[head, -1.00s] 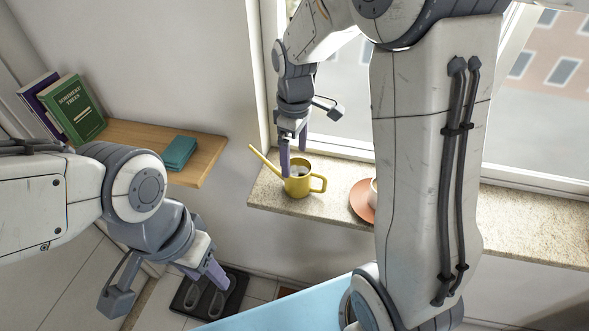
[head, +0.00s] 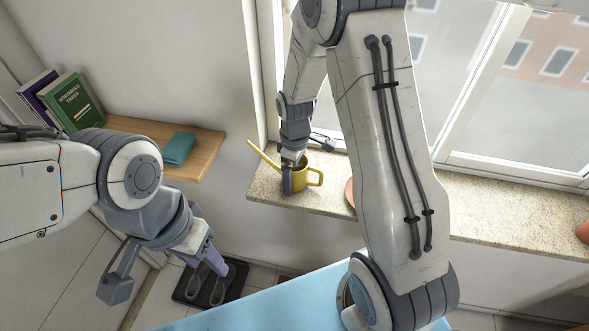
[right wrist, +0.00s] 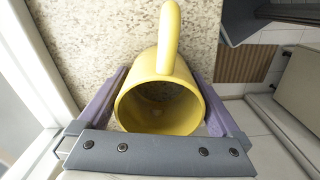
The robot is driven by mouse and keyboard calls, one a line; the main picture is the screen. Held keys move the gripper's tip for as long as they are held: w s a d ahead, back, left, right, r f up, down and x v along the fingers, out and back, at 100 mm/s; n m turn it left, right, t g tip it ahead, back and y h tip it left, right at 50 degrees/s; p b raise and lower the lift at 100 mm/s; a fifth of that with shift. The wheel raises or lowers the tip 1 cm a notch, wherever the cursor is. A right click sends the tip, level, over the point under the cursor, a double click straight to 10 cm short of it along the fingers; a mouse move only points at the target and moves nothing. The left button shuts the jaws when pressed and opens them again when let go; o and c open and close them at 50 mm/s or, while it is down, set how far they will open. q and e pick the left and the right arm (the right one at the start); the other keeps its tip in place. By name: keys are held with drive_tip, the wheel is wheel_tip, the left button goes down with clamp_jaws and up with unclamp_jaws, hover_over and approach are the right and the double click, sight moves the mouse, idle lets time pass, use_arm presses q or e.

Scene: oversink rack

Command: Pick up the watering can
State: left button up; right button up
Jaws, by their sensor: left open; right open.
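The yellow watering can (head: 303,181) stands on the speckled stone windowsill (head: 330,197), its spout pointing up to the left and its handle to the right. My right gripper (head: 293,180) is open and lowered around the can's body. In the right wrist view the can (right wrist: 162,95) sits between the two purple fingers, one on each side, with its open top facing the camera and its handle at the top. I cannot tell whether the fingers touch it. My left gripper (head: 165,275) is open and empty at the lower left, away from the sill.
A terracotta saucer (head: 350,193) is mostly hidden behind my right arm. The window frame (head: 267,100) stands close behind and left of the can. A light blue surface (head: 270,300) lies below.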

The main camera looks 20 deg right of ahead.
drive_tip(key=c, duration=1.4)
